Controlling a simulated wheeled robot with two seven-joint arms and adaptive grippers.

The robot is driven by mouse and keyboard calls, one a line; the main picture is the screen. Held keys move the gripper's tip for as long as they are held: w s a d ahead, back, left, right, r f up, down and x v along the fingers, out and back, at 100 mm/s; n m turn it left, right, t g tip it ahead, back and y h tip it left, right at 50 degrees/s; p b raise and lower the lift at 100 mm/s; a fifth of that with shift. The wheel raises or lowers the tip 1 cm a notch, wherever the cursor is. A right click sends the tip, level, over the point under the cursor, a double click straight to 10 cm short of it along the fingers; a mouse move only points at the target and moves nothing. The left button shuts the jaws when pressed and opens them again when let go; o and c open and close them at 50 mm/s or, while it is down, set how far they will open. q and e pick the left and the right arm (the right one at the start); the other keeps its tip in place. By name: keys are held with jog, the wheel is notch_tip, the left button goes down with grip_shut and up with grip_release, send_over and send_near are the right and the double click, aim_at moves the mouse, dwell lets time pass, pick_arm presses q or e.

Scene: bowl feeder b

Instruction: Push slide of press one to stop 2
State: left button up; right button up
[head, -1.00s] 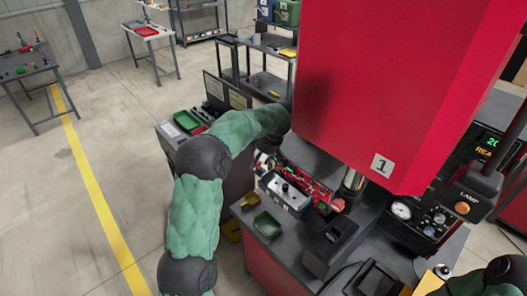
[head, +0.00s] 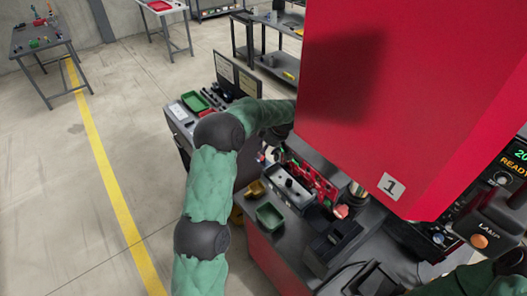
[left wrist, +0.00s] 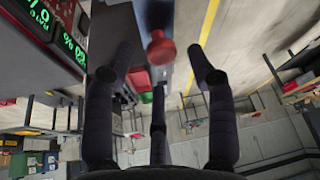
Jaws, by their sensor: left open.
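Press one is the large red machine (head: 390,100) marked 1 in the head view. Beneath its red housing is a grey block with a dark knob (head: 289,190); I cannot tell whether this is the slide. My left arm reaches behind the housing's left edge, which hides its gripper in the head view. In the left wrist view my left gripper (left wrist: 160,68) is open, its dark fingers spread and empty. A red knob (left wrist: 161,46) shows between the upper fingertips, beyond them; contact cannot be judged. My right gripper is out of view.
A side bench holds another green tray (head: 194,101).

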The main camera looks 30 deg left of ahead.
pick_arm(q)
jog(key=shift+s+x, duration=0.2)
jog(key=shift+x, duration=0.9)
jog(key=shift+w+a+f, duration=0.1)
jog(key=shift+a+f, duration=0.05)
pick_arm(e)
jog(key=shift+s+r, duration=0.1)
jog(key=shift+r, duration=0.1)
